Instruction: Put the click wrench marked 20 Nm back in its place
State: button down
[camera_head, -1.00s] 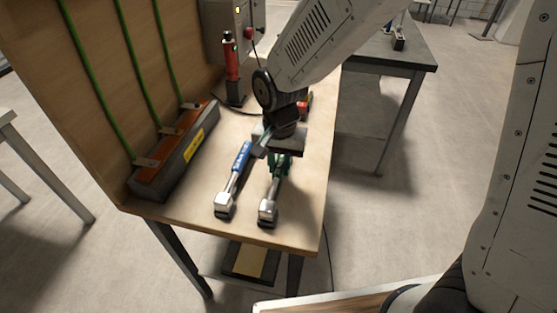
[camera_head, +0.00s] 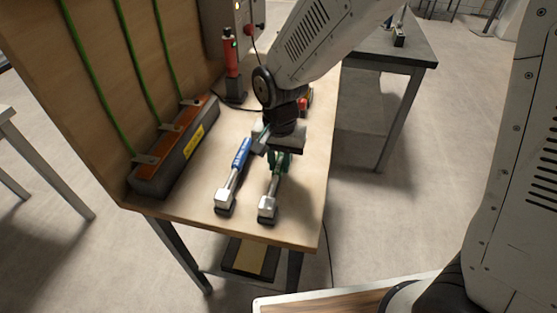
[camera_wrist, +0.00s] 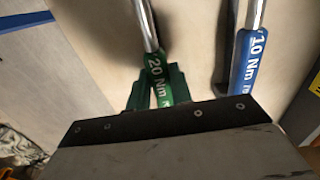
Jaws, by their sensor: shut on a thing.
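The click wrench with the green handle marked 20 Nm (camera_wrist: 157,68) lies on the workbench, and its metal head (camera_head: 268,205) points to the front edge. My gripper (camera_head: 278,158) is over its green handle and shut on it. In the wrist view, green pieces flank the handle in front of my gripper (camera_wrist: 157,95); I cannot tell whether they are jaw pads. A blue-handled wrench marked 10 Nm (camera_wrist: 246,62) lies beside it, to the left in the head view (camera_head: 241,155). The rear end of the green handle is hidden by my gripper.
A long grey block with a brown top and yellow label (camera_head: 175,155) lies along the back panel (camera_head: 110,70). A red-handled tool (camera_head: 231,58) stands upright near a grey control box (camera_head: 228,25). A red item (camera_head: 304,103) is partly behind my gripper. The bench's front right corner is clear.

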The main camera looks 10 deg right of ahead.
jog(key=shift+f, duration=0.1)
jog(key=c, duration=0.7)
grip_release()
jog(key=shift+r, duration=4)
